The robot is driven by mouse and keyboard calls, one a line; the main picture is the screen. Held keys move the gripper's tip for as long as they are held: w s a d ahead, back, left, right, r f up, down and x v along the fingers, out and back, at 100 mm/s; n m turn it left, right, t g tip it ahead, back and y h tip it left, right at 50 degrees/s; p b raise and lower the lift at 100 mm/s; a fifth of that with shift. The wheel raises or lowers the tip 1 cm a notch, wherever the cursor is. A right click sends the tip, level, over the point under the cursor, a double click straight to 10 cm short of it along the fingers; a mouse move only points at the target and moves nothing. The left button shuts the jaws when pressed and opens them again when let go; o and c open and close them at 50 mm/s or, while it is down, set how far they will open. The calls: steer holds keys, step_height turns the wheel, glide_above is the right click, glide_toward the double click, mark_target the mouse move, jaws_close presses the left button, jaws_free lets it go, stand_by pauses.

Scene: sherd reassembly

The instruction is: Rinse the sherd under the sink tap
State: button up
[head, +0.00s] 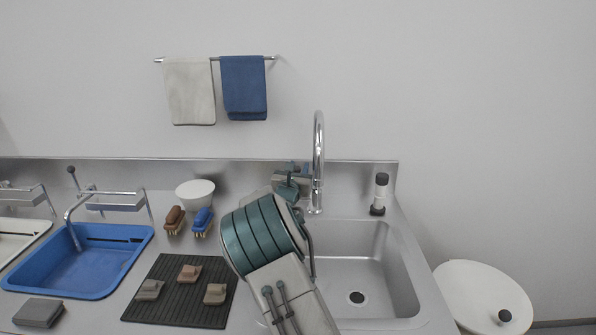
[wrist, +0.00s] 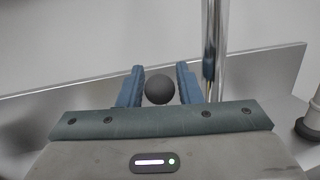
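The tap (head: 319,150) is a tall chrome gooseneck at the back of the steel sink (head: 385,275). Its pipe also shows in the wrist view (wrist: 214,50). My gripper (head: 300,172) is beside the tap, partly hidden by my wrist. In the wrist view its blue fingers (wrist: 160,80) are apart, with a dark round knob (wrist: 159,89) showing between them; firm contact is not visible. Three small sherds, grey (head: 150,290), reddish (head: 189,273) and tan (head: 215,293), lie on the dark ribbed mat (head: 170,314). No sherd shows in my gripper or the visible part of the sink.
A blue basin (head: 100,280) sits at left, with a grey block (head: 38,312) in front. A brown brush (head: 174,219), a blue brush (head: 202,222) and a white bowl (head: 195,192) stand behind the mat. A dark-capped bottle (head: 380,193) is right of the tap. Towels hang above.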

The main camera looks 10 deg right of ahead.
steer(key=shift+s, duration=0.15)
steer(key=b+v, duration=0.1)
steer(key=v, duration=1.2)
steer(key=shift+s, duration=0.25)
steer(key=shift+f, duration=0.1)
